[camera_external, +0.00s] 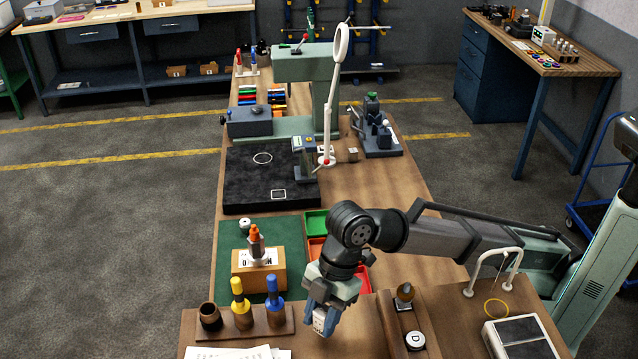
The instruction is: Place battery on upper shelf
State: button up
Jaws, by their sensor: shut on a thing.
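My gripper (321,318) is in the lower middle of the view, pointing down. Its bluish fingers are shut on a small pale block, which I take to be the battery (319,323). The fingers hide most of it, and its markings are too small to read. The gripper is over or just beyond the far edge of the near wooden surface, which looks like the upper shelf (345,343). I cannot tell whether the block touches that surface.
Left of my gripper, a wooden rack (240,325) holds yellow- and blue-handled tools. On the right are a wooden tray (402,330) with a round "D" piece, and a dark-topped box (518,338). Behind are a cardboard box (258,272) and green and red bins (317,222).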

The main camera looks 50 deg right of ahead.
jog(key=shift+f, duration=0.8)
jog(key=shift+f, duration=0.1)
jog(key=o, duration=1.1)
jog(key=v, duration=1.2)
